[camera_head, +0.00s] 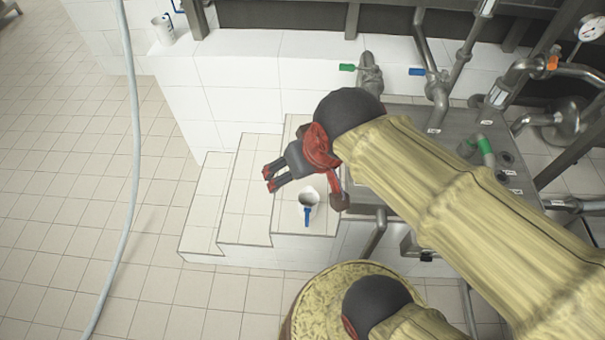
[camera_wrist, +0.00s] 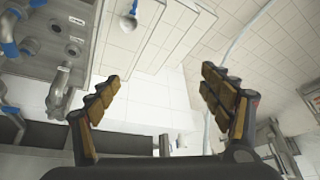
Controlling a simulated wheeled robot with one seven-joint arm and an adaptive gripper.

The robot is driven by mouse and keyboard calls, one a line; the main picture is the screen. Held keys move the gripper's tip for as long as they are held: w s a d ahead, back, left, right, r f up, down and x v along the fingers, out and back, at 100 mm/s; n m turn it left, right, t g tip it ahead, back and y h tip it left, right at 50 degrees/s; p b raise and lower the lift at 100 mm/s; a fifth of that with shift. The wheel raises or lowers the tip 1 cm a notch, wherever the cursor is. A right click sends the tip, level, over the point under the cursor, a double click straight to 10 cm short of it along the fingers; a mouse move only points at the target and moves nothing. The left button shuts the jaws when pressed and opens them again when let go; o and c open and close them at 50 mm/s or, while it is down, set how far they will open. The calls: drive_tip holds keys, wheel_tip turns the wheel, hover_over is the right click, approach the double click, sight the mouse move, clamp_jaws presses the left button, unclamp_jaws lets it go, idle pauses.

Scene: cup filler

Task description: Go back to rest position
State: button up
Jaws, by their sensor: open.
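My gripper (camera_head: 271,179) is above the white tiled steps in the head view, its fingers pointing left. In the wrist view my gripper (camera_wrist: 160,76) has its fingers spread wide, with nothing between them. A white cup (camera_head: 308,203) with a blue handle stands on a tiled step, just below and to the right of my gripper in the head view, apart from the fingers. The cup (camera_wrist: 128,21) also shows at the top of the wrist view, beyond the fingers.
A metal panel (camera_head: 403,118) with pipes and valves fills the right, partly hidden by my arm. A green valve handle (camera_head: 347,67) and a blue one (camera_head: 417,71) are behind. Another white cup (camera_head: 163,31) stands at the back left. A hose (camera_head: 136,150) hangs over open floor.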

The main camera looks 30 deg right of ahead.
drive_tip(key=shift+s+a+r+n, duration=0.1)
drive_tip(key=shift+s+r+n, duration=0.15)
drive_tip(key=shift+s, duration=0.3)
drive_tip(key=shift+s+a+r+n, duration=0.1)
drive_tip(key=shift+s+n, duration=0.15)
drive_tip(key=shift+s, duration=0.25)
idle(0.5)
